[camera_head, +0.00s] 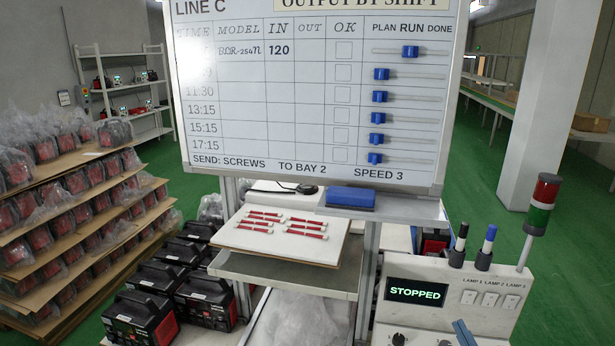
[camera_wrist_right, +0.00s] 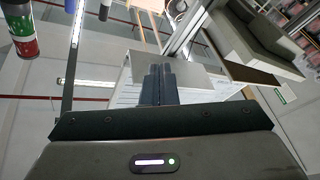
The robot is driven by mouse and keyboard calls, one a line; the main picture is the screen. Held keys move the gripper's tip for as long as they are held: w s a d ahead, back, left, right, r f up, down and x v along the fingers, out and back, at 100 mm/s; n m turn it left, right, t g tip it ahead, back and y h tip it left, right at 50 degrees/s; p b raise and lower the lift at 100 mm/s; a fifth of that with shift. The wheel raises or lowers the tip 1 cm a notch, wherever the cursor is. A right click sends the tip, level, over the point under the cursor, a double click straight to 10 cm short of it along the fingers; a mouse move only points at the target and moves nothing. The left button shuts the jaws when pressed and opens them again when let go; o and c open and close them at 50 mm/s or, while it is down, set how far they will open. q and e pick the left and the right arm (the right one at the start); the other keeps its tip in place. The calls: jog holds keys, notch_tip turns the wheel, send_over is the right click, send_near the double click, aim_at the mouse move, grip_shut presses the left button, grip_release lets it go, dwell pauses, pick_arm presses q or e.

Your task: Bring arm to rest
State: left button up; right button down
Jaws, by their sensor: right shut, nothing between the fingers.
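My right gripper (camera_head: 464,333) shows only as dark blue-grey fingertips at the bottom edge of the head view, in front of the control box (camera_head: 445,295). In the right wrist view its two fingers (camera_wrist_right: 160,84) lie together, shut with nothing between them. The rest of the right arm is out of the head view. My left gripper is in neither view.
The control box reads STOPPED and carries markers and a red-green signal lamp (camera_head: 542,204). A whiteboard (camera_head: 315,85) stands behind a small table (camera_head: 285,278) with red parts on a board. Black boxed units (camera_head: 142,318) and loaded shelves (camera_head: 70,215) fill the left.

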jog(key=s+d+f+m+g+h, duration=0.5)
jog(key=s+f+m+g+h, duration=0.45)
jog(key=s, duration=0.25)
jog(key=s+a+f+n+g+y, duration=0.1)
jog(key=s+a+f+g+y, duration=0.3)
jog(key=s, duration=0.4)
jog(key=s+a+f+n+g+y, duration=0.2)
jog(key=s+a+f+g, duration=0.25)
jog(key=s, duration=0.25)
notch_tip(320, 180, down, 35)
jog(key=d+b, duration=0.2)
jog(key=b, duration=0.4)
jog(key=s+d+f+b, duration=0.1)
jog(key=s+f+b, duration=0.1)
jog(key=s+f, duration=0.7)
jog(key=s+f+m+g+b, duration=0.1)
jog(key=s+f+b, duration=0.2)
jog(key=s+f, duration=0.6)
notch_tip(320, 180, down, 8)
jog(key=shift+s+d+r+g, duration=0.1)
jog(key=shift+s+d+g, duration=0.2)
jog(key=shift+s+d, duration=0.05)
